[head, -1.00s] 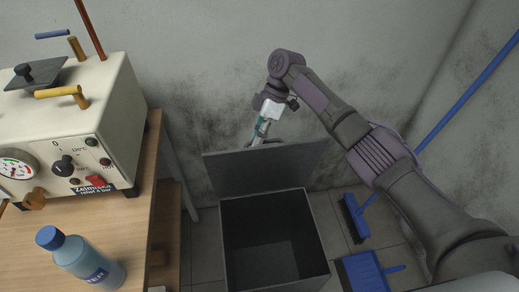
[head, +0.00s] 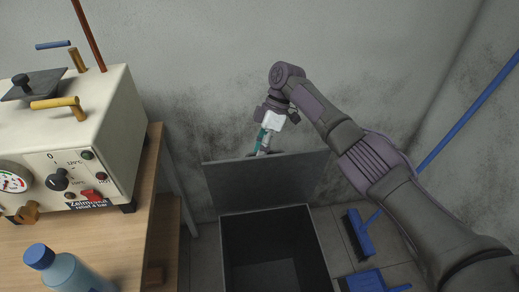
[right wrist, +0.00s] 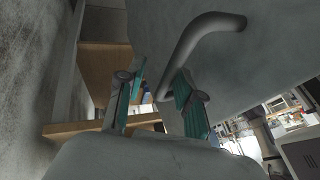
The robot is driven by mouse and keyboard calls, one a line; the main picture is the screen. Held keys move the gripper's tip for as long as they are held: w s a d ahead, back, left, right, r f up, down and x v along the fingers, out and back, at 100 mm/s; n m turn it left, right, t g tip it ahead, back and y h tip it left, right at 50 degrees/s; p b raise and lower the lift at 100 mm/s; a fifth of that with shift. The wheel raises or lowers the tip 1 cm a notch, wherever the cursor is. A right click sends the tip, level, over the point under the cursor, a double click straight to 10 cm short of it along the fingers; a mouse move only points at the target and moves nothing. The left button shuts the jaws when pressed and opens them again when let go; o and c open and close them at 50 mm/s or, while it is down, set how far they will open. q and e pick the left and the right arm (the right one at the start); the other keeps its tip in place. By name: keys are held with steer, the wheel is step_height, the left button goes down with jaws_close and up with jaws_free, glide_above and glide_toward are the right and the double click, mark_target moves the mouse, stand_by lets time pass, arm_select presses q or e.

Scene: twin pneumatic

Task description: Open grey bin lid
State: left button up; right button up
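The grey bin (head: 318,255) stands on the floor with its mouth open; its inside is dark. Its lid (head: 265,183) is raised, standing steeply at the bin's back edge. My right gripper (head: 262,150) is at the lid's upper edge, its fingertips partly hidden behind it. In the right wrist view, my right gripper (right wrist: 160,95) has its two teal-padded fingers apart. The lid's curved grey handle (right wrist: 190,45) lies ahead, its lower end between the fingers without visible clamping. My left gripper is not in view.
A wooden table (head: 150,190) at left holds a cream sterilizer (head: 95,140) and a blue-capped bottle (head: 70,275). A blue broom (head: 358,235) and dustpan (head: 370,282) are right of the bin. A stained wall (head: 190,60) stands close behind.

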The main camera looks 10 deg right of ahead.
steer(key=v, duration=0.7)
steer(key=shift+r, duration=0.4)
steer(key=shift+d, duration=0.1)
